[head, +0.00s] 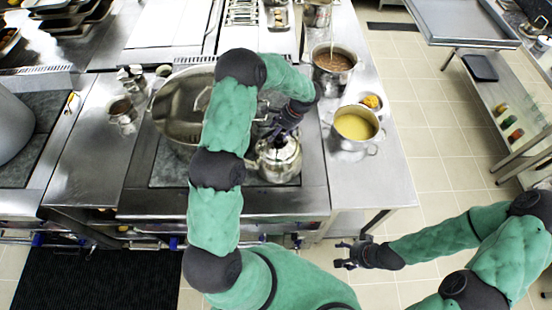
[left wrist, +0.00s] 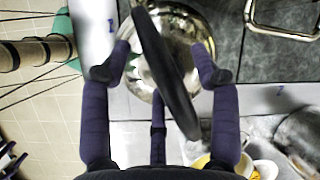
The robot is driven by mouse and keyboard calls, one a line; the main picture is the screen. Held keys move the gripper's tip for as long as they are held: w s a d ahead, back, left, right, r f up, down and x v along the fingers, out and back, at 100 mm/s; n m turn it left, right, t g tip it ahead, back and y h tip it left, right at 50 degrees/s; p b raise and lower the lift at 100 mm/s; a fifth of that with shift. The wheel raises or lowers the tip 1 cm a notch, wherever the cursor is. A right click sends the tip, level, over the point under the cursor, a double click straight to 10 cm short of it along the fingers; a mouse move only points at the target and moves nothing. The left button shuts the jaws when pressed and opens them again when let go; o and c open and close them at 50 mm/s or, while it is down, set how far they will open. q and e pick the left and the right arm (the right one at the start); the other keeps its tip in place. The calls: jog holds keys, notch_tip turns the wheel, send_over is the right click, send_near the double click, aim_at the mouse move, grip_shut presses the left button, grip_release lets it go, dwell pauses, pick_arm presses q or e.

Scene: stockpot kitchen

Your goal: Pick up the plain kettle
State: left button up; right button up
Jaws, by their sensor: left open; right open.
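The plain kettle (head: 281,166) is a shiny metal kettle near the front right of the cooktop. In the left wrist view its polished body (left wrist: 190,22) lies below a thick black handle (left wrist: 163,62). My left gripper (head: 281,132) is over the kettle, and in the left wrist view its open fingers (left wrist: 160,75) stand on both sides of the handle, with visible gaps. The gripper partly hides the kettle's top in the head view. My right gripper (head: 347,255) is open and empty, away from the kettle, over the floor in front of the counter.
A large metal pot (head: 180,112) stands left of the kettle, partly behind my left arm. A pot of yellow soup (head: 355,126), a small bowl (head: 371,102) and a pot of brown food (head: 334,62) stand to the right. Tiled floor (head: 425,130) is free beyond the counter.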

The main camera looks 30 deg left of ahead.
pick_arm(q)
jog(key=shift+a+f, duration=0.1)
jog(key=shift+f, duration=0.2)
jog(key=shift+s+r, duration=0.1)
jog(key=shift+c, duration=0.9)
grip_shut()
jog(key=shift+r, duration=0.1)
jog(key=shift+w, duration=0.2)
